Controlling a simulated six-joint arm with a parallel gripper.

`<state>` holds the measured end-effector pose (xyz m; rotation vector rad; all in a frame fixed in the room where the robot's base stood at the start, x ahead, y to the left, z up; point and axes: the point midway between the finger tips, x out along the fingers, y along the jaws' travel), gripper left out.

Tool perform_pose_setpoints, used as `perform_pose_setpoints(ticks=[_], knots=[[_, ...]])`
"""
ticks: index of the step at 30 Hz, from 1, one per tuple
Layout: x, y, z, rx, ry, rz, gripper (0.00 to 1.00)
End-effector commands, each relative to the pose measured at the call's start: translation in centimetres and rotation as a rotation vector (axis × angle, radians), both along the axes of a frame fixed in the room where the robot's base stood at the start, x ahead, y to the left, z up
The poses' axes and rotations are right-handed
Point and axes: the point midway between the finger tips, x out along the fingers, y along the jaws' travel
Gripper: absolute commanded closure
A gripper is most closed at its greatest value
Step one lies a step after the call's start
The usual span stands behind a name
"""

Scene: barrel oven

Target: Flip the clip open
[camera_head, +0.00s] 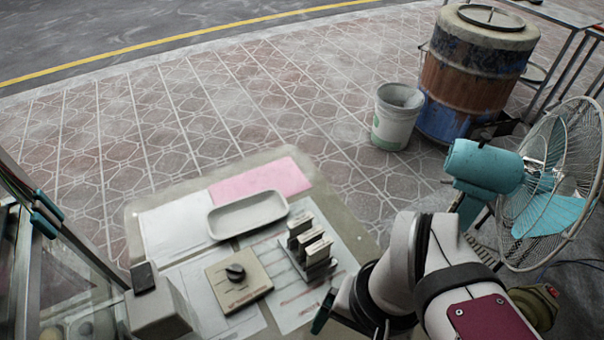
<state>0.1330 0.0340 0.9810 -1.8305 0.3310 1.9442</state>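A small metal fixture with upright cream blocks (311,248) stands on a printed sheet on the table. It may be the clip, but at this size I cannot tell its parts or whether it is open. My gripper (325,311) is at the bottom of the view, just below and to the right of the fixture and apart from it in the picture. Only a dark finger edge shows beside my white and black wrist. The rest of the gripper is hidden by my arm, so its opening and anything in it cannot be seen.
A beige box with a black knob (238,280), a white tray (248,214) and a grey box (158,308) stand on the table (140,220). A fan (548,190) stands right of my arm. A bucket (396,116) and barrel oven (473,75) stand beyond on the pavement.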

Motion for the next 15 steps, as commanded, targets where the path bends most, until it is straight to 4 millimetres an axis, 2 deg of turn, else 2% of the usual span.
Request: perform_pose_setpoints(ticks=[1, 2, 4, 8, 9, 12, 14, 15], knots=[[1.1, 0.0, 0.5, -0.006, 0.005, -0.015, 0.25], [2.2, 0.0, 0.9, -0.011, 0.01, -0.033, 0.31], [5.8, 0.2, 2.1, -0.031, 0.021, -0.093, 0.43], [14.9, 1.5, 3.1, -0.08, 0.038, -0.247, 0.67], [17.7, 2.0, 2.9, -0.095, 0.038, -0.294, 0.74], [23.5, 3.7, 1.5, -0.125, 0.037, -0.403, 0.92], [26.1, 4.7, 0.5, -0.138, 0.034, -0.456, 1.0], [27.5, 5.2, -0.1, -0.144, 0.031, -0.485, 1.0]])
